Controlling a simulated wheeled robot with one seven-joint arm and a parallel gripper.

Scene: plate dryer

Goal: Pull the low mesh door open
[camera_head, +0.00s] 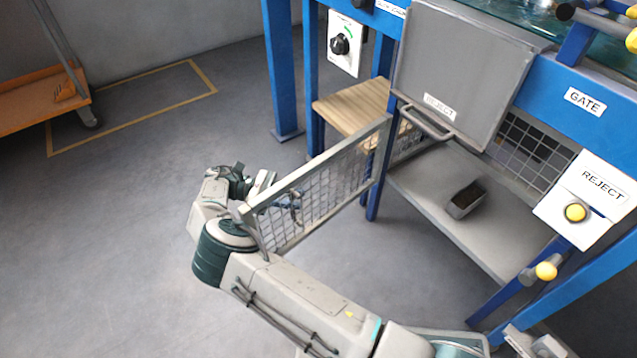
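The low mesh door (318,185) is a grey-framed wire mesh panel. It stands swung out from the blue frame, its free end towards the left and its far end at the blue post on the right. The lower opening on the right is uncovered. My arm reaches round the free end of the door. My gripper (290,207) is on the far side, seen only in part through the mesh, low near the free end. The mesh hides its fingers, so I cannot tell whether they touch the door or are open.
A grey shelf (425,185) inside the lower opening holds a small dark bin (465,200). A grey REJECT flap (455,70) with a handle hangs above. A wooden board (350,105) lies behind the door. An orange cart (40,100) stands far left.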

